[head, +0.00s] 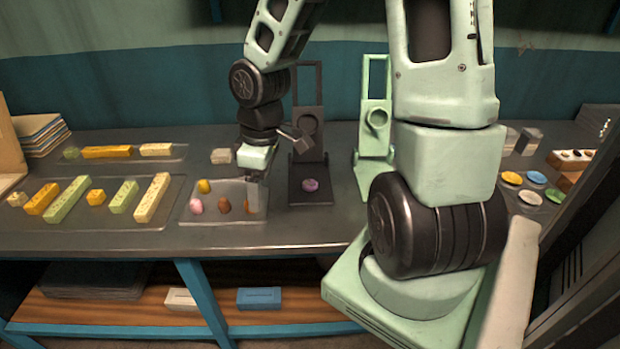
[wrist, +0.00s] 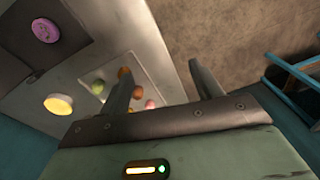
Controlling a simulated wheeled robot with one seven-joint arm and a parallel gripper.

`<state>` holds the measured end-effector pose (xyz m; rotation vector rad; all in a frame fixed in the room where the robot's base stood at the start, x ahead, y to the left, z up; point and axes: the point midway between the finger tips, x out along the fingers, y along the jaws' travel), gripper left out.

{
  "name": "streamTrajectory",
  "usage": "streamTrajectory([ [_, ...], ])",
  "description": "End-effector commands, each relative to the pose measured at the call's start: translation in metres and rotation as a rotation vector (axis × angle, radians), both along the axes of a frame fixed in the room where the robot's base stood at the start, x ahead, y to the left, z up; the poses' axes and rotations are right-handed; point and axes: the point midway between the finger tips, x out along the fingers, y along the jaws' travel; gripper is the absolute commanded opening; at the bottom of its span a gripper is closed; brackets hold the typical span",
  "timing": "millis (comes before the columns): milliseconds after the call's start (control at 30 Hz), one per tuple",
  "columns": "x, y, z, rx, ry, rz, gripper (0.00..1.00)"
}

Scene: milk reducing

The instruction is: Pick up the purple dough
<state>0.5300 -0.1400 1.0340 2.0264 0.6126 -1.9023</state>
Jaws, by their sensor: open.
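The purple dough (head: 310,185) is a small flattened round piece. It lies on the dark base of the grey press stand (head: 298,190), right of my gripper in the head view. In the wrist view the purple dough (wrist: 46,30) is at the upper left on a dark plate, well outside my fingers. My gripper (head: 257,192) is over the right part of the clear dough tray (head: 190,215), apart from the purple dough. In the wrist view my gripper (wrist: 161,68) has its two fingers spread, with nothing held between them.
The tray holds a yellow piece (head: 204,186), a pink piece (head: 196,206) and orange-brown pieces (head: 224,206). A mint-green stand (head: 375,140) is right of the grey one. Long coloured blocks (head: 67,199) lie at left. Coloured discs (head: 535,178) lie at far right.

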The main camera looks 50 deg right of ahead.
Motion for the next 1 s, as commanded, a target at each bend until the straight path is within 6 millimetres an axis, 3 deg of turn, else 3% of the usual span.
streamTrajectory([
  [33,0.002,-0.022,0.006,0.017,-0.009,-0.029,0.65],
  [233,0.004,-0.095,0.013,0.061,-0.088,-0.085,0.65],
  [500,-0.016,-0.186,0.027,0.078,-0.233,-0.165,0.65],
  [733,-0.030,-0.223,0.034,0.064,-0.305,-0.196,0.65],
  [867,-0.029,-0.226,0.026,0.061,-0.314,-0.197,0.65],
  [1000,-0.021,-0.223,0.004,0.063,-0.314,-0.195,0.65],
])
